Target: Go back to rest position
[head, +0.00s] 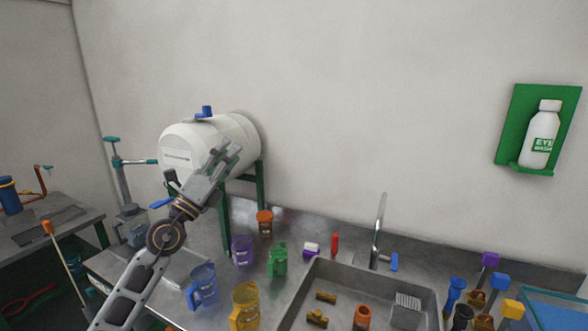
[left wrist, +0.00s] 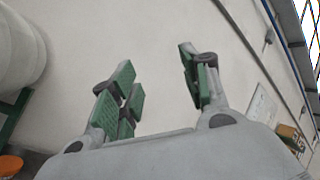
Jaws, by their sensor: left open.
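My left gripper (head: 222,160) is raised in front of the white tank (head: 240,133) in the head view, pointing up and to the right. In the left wrist view the left gripper (left wrist: 160,90) shows its green-padded fingers spread apart with nothing between them, against the bare wall. The tank's edge also shows at the left of that view (left wrist: 18,50). I cannot tell from the head view how far the gripper is from the tank. My right gripper is in neither view.
Below the arm, a blue jug (head: 203,287), a yellow jug (head: 245,306), a purple cup (head: 242,250) and a green cup (head: 278,260) stand on the metal counter. A sink (head: 340,277) holds small brass parts. An eye wash bottle (head: 541,135) hangs at right. The wall above the counter's middle is clear.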

